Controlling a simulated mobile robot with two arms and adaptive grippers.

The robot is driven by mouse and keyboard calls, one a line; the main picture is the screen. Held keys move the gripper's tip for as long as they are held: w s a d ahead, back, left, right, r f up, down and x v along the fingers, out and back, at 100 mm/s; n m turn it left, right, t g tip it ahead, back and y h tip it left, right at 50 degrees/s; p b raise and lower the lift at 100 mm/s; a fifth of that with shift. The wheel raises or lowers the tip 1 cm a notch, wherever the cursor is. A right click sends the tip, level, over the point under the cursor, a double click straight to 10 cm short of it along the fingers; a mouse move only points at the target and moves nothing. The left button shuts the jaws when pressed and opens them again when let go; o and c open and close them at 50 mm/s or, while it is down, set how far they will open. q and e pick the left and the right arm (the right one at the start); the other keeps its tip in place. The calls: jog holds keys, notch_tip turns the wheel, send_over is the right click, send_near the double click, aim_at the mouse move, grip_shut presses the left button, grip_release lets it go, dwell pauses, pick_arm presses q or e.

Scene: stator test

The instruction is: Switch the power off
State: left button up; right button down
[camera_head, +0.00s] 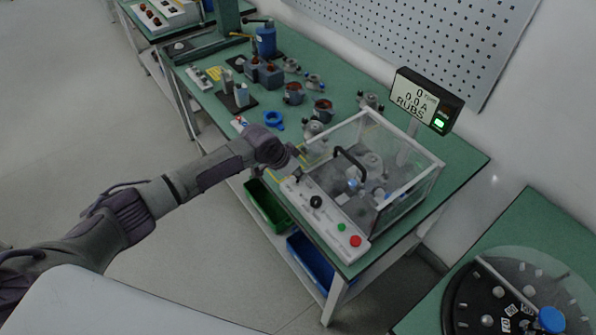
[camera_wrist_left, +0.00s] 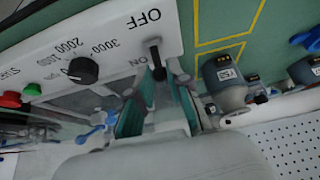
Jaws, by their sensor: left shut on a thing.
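The power switch, a black lever on the white control panel (camera_head: 325,215), shows in the left wrist view (camera_wrist_left: 156,58) between the "OFF" and "ON" labels. My left gripper (camera_head: 298,168) is at the panel's far left end in the head view. In the left wrist view its two fingertips (camera_wrist_left: 160,82) are shut on the switch lever, close to the "ON" label. The fingers partly hide the lever, so its exact position is hard to tell. My right gripper is not in view.
The panel also carries a black speed knob (camera_head: 316,202), a green button (camera_head: 341,227) and a red button (camera_head: 355,241). A clear cover with a black handle (camera_head: 350,160) stands behind it. Several motor parts (camera_head: 293,93) lie on the green table further back.

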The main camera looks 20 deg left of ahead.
pick_arm(q)
jog(key=shift+s, duration=0.1)
jog(key=shift+s+a+p, duration=0.4)
jog(key=shift+p, duration=0.2)
jog(key=shift+s+a+p, duration=0.5)
jog(key=shift+s, duration=0.2)
jog(key=o, duration=0.5)
jog(key=shift+r, duration=0.1)
jog(key=shift+a+r+p, duration=0.1)
jog(key=shift+r+p, duration=0.35)
jog(key=shift+p, duration=0.15)
jog(key=p+v, duration=0.5)
jog(key=shift+s+p, duration=0.15)
jog(key=shift+p, duration=0.2)
